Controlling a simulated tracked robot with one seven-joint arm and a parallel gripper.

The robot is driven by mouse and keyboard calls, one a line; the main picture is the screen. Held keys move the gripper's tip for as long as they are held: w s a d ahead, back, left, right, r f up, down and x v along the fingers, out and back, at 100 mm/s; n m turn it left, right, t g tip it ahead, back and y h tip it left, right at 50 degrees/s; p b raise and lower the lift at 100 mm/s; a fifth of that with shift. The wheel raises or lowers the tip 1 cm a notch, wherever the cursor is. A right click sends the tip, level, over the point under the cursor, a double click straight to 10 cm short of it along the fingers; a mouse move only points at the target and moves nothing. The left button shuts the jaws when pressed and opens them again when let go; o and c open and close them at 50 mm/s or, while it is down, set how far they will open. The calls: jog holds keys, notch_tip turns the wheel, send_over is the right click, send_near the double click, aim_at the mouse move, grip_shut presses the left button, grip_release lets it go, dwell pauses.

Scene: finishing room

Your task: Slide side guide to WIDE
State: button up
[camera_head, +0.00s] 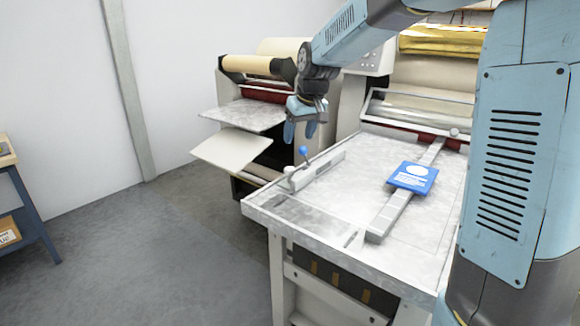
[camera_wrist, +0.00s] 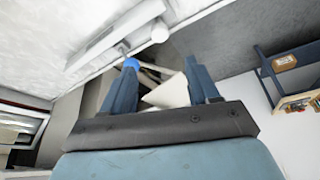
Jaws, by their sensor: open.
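The side guide (camera_head: 325,168) appears to be the low pale bar near the left edge of the metal feed table (camera_head: 268,222). My gripper (camera_head: 301,129) is open and empty, fingers pointing down, above and apart from the knob. In the wrist view, my gripper (camera_wrist: 163,82) has its two fingers spread. I cannot read any WIDE mark.
A long grey bar (camera_head: 385,217) with a blue card (camera_head: 413,177) lies across the table's right part. A machine with rollers and a red strip stands behind. Another machine with a pale shelf (camera_head: 232,152) stands at left. Open floor (camera_head: 150,250) lies left of the table.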

aim_at(290, 168)
jog(key=x, duration=1.3)
jog(key=shift+w+f, duration=0.15)
jog(key=shift+f, duration=0.1)
jog(key=shift+c, duration=0.3)
grip_shut()
